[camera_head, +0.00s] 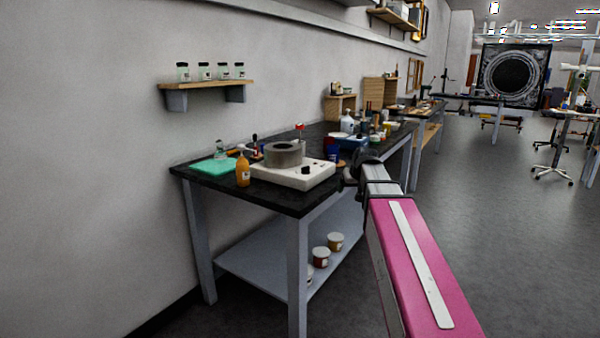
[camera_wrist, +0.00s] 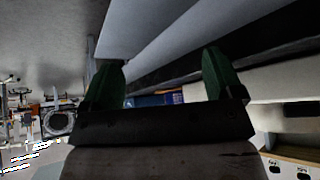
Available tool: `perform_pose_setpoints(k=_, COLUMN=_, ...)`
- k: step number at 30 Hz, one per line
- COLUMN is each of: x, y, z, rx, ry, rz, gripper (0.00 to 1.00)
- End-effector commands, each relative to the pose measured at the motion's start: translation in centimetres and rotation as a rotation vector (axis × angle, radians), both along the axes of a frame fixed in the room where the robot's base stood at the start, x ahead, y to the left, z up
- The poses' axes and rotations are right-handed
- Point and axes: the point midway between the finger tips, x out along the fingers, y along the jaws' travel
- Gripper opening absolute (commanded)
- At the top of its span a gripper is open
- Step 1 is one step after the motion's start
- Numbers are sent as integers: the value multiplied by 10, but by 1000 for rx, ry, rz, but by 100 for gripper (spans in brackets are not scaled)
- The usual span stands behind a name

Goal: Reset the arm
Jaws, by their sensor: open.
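My gripper shows in the wrist view (camera_wrist: 162,82) with its two green fingers spread apart and nothing between them. In the head view, my pink and white arm reaches forward from the lower right. Its dark far end (camera_head: 362,168) is near the right edge of the black-topped workbench (camera_head: 268,200). I cannot tell whether it touches the bench or the things on it. The fingers cannot be made out in the head view.
A white device with a round metal pot (camera_head: 285,154) stands on the bench near my arm. Jars stand on the lower shelf (camera_head: 262,262). The floor (camera_head: 480,200) to the right is clear.

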Motion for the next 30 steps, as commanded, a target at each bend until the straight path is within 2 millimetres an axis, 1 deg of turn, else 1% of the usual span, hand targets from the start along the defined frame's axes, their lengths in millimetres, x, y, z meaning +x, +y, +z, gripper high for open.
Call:
perform_pose_setpoints(k=1, x=-14, y=1, z=-23, rx=-1, ry=35, rz=-7, gripper=86)
perform_pose_setpoints(k=3, x=-28, y=2, z=-50, rx=-4, ry=76, rz=-15, gripper=86)
perform_pose_setpoints(k=5, x=-40, y=3, z=-72, rx=-6, ry=112, rz=-23, gripper=86)
perform_pose_setpoints(k=6, x=-50, y=4, z=-87, rx=-8, ry=139, rz=-29, gripper=86)
perform_pose_setpoints(k=8, x=-64, y=5, z=-110, rx=-11, ry=177, rz=-35, gripper=86)
perform_pose_setpoints(k=9, x=-74, y=6, z=-124, rx=-14, ry=203, rz=-41, gripper=86)
perform_pose_setpoints(k=11, x=-90, y=7, z=-145, rx=-18, ry=240, rz=-50, gripper=86)
perform_pose_setpoints(k=15, x=-129, y=8, z=-192, rx=-31, ry=331, rz=-69, gripper=86)
perform_pose_setpoints(k=18, x=-159, y=9, z=-222, rx=-41, ry=393, rz=-83, gripper=86)
perform_pose_setpoints(k=21, x=-189, y=9, z=-249, rx=-53, ry=454, rz=-97, gripper=86)
perform_pose_setpoints(k=24, x=-214, y=9, z=-270, rx=-64, ry=505, rz=-109, gripper=86)
perform_pose_setpoints(k=27, x=-233, y=9, z=-284, rx=-72, ry=541, rz=-117, gripper=86)
perform_pose_setpoints(k=30, x=-243, y=9, z=-292, rx=-78, ry=563, rz=-123, gripper=86)
